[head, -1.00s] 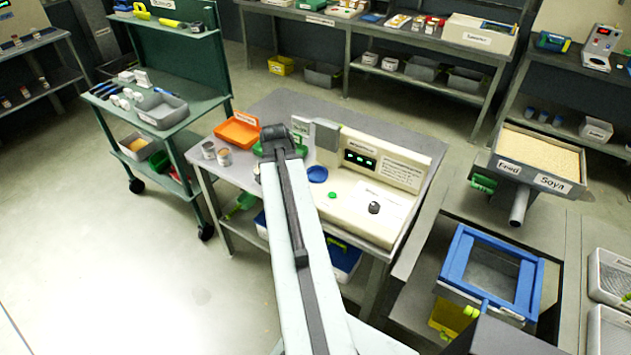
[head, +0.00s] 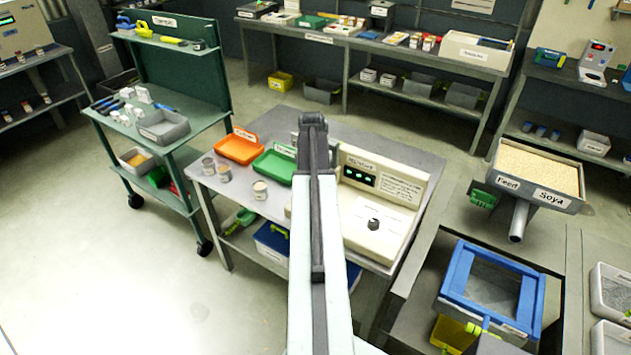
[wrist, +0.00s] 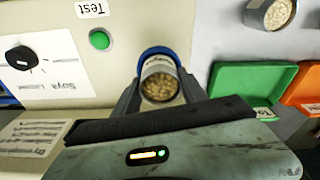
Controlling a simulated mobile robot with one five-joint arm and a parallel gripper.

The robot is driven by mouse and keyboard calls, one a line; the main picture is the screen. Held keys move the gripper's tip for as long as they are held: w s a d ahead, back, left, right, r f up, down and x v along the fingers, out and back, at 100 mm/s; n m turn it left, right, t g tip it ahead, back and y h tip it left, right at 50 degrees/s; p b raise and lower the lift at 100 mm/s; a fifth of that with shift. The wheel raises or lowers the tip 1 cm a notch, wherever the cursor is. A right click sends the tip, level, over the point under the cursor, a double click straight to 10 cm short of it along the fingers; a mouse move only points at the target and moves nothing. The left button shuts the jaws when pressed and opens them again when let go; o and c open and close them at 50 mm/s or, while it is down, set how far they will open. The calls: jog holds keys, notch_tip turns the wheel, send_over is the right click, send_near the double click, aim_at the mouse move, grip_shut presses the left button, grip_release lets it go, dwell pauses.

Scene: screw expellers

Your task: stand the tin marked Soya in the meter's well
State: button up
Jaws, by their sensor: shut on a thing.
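In the wrist view my gripper (wrist: 160,95) is shut on a tin (wrist: 161,86) filled with pale beans. The tin has a label on its side that I cannot read. The blue ring of the well (wrist: 152,50) shows behind the tin's far edge, so the tin overlaps it. I cannot tell whether the tin is above the well or down in it. The cream meter (head: 387,205) stands on the grey table, with a green button (wrist: 99,40) and a dark knob (wrist: 19,58). In the head view my arm hides the gripper, held tin and well.
Three other tins stand on the table's left part, one nearest the meter (head: 260,190). A green tray (head: 274,168) and an orange tray (head: 239,150) lie behind them. A green trolley (head: 165,125) stands to the left, and a Soya feed hopper (head: 535,190) to the right.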

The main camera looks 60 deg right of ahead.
jog(key=shift+d+f+b, duration=0.25)
jog(key=shift+f+b, duration=0.2)
jog(key=shift+f, duration=0.05)
jog(key=shift+d+f+b, duration=0.2)
jog(key=shift+f+b, duration=0.25)
jog(key=shift+a+r, duration=0.2)
jog(key=shift+r, duration=0.05)
grip_shut()
jog(key=o, duration=1.5)
grip_release()
jog(key=shift+d+f, duration=0.15)
jog(key=shift+o, duration=0.2)
jog(key=r+p, duration=0.4)
jog(key=a+r+p, duration=0.1)
jog(key=r+p, duration=0.7)
jog(key=shift+s+a+r, duration=0.1)
jog(key=shift+a+r, duration=0.05)
jog(key=shift+a, duration=0.1)
